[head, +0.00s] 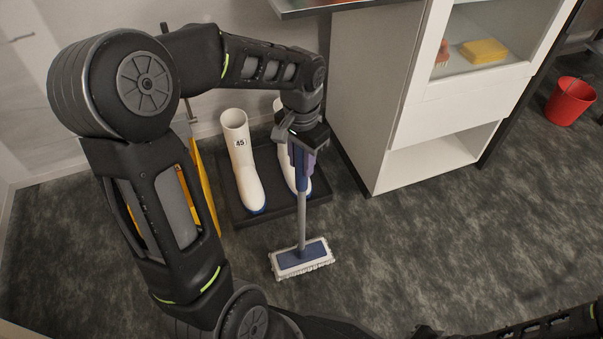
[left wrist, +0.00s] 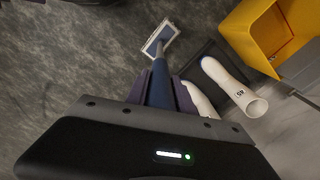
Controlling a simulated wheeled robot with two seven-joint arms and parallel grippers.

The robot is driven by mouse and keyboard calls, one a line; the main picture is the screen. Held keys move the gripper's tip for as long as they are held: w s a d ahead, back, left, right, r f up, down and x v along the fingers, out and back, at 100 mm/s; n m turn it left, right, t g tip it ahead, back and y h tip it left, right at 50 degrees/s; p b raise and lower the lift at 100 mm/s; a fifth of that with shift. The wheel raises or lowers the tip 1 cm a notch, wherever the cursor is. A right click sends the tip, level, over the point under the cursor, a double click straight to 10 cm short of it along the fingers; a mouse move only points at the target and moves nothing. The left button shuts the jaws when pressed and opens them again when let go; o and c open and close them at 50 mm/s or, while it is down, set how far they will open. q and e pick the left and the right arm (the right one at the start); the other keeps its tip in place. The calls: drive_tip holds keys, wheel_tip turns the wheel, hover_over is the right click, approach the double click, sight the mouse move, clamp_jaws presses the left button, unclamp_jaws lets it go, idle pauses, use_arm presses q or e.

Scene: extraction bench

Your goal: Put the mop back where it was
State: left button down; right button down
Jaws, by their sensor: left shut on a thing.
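The mop (head: 301,208) has a grey-blue pole and a flat blue head with a white fringed pad. It stands roughly upright in the head view, its head (head: 301,257) low over or on the floor; I cannot tell whether it touches. My left gripper (head: 302,158) is shut on the upper part of the pole, in front of the white boots. In the left wrist view the blue handle (left wrist: 159,85) sits between the purple-grey fingers (left wrist: 158,90), and the mop head (left wrist: 161,38) shows beyond. My right gripper is not clearly in view.
White boots (head: 241,165) stand on a dark tray (head: 257,214) behind the mop. A yellow thing (head: 203,185) stands left of them, partly behind my arm. A white cabinet (head: 442,103) stands to the right, with a red bucket (head: 569,101) beyond. The floor in front is clear.

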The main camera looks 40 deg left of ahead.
sight(301, 174)
use_arm(q)
drive_tip(key=shift+f+b, duration=0.65)
drive_tip(key=shift+f, duration=1.6)
drive_tip(key=shift+f, duration=0.1)
drive_tip(key=c, duration=1.1)
unclamp_jaws()
wheel_tip(301, 174, up, 11)
drive_tip(key=p, duration=0.4)
drive_tip(key=shift+r, duration=0.65)
